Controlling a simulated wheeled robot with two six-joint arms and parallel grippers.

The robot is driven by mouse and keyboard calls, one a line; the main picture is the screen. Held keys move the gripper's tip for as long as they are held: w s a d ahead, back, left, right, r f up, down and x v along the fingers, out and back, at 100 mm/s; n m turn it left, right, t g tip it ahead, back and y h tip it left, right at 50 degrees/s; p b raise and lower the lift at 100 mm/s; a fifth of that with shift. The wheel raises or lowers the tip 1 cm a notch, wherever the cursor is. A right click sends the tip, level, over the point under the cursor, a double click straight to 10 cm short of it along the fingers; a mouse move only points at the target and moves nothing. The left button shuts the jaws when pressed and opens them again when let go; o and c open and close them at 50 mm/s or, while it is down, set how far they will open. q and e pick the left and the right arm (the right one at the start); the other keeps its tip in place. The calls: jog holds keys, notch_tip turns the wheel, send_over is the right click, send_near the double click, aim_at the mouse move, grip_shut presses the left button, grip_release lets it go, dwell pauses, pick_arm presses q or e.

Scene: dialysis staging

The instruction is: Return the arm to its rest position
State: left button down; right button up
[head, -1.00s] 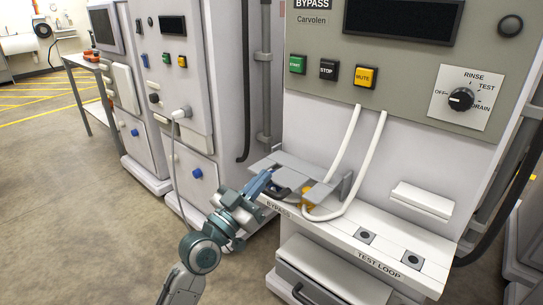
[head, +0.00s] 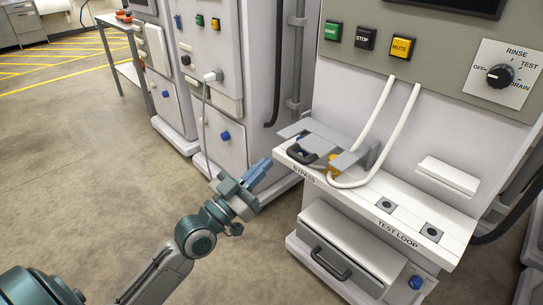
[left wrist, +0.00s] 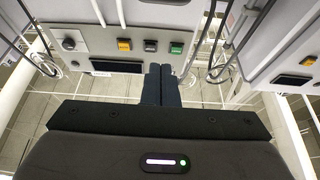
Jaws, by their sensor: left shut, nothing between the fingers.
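My left gripper (head: 257,172) is in the lower middle of the head view, in front of and to the left of the bypass shelf (head: 375,207). Its blue fingers are together with nothing between them, and they are clear of the shelf. The shut fingers also show in the left wrist view (left wrist: 162,84). The left arm comes up from the bottom left, bent at the elbow. My right gripper does not show.
The dialysis machine (head: 400,140) stands at the right, with white hoses (head: 377,118), a black handle (head: 301,153) by the bypass end and a drawer (head: 340,250) below. Another machine (head: 215,120) stands behind. The floor (head: 100,190) at left is clear.

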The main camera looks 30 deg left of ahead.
pick_arm(q)
jog(key=shift+s+a+f, duration=0.15)
jog(key=shift+s, duration=0.15)
jog(key=shift+s, duration=0.1)
